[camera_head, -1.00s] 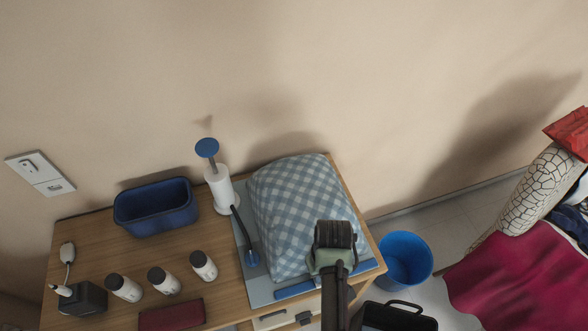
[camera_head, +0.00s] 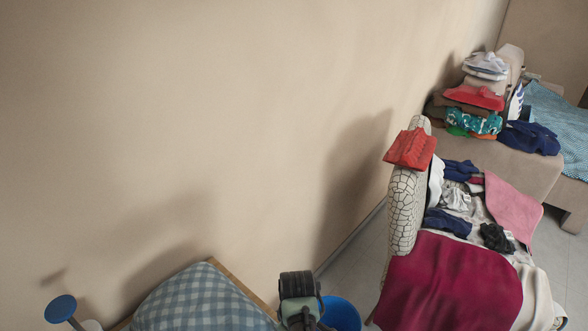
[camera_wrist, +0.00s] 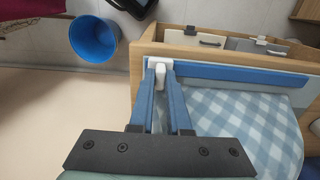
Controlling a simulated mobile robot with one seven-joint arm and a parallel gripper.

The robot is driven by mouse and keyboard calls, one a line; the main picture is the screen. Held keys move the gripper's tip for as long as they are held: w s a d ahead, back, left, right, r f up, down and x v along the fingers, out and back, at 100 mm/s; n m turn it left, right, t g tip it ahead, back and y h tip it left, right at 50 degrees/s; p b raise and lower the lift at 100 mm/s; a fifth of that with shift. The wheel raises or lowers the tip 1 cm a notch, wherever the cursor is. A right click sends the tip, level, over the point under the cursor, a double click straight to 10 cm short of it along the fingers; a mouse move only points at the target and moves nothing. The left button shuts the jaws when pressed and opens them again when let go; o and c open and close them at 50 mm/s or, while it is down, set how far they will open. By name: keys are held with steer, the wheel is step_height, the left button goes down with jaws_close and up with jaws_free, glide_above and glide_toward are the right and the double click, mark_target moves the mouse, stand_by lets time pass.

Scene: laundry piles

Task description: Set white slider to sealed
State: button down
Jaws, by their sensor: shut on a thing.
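The white slider (camera_wrist: 160,66) sits at the left end of the blue sealing strip (camera_wrist: 235,74) in the wrist view, at the edge of the bag. My gripper (camera_wrist: 161,74) is shut on the slider, with one blue finger on each side of it. The blue-and-white checked bundle (camera_wrist: 236,112) lies beside the strip. The bundle (camera_head: 205,302) also shows at the bottom of the head view. The slider, the strip and my fingertips are out of the head view.
A blue bucket (camera_wrist: 93,39) stands on the floor past the wooden table edge, beside a black case (camera_wrist: 133,7). In the head view, a chair heaped with laundry (camera_head: 455,280) stands right. The blue pump handle (camera_head: 60,308) is at lower left.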

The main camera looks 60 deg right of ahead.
steer(key=c, duration=0.9)
jaws_free()
steer(key=shift+d, duration=0.3)
steer(key=shift+o, duration=0.2)
steer(key=shift+a+r, duration=0.1)
steer(key=shift+r, duration=0.05)
step_height(320, 180, up, 13)
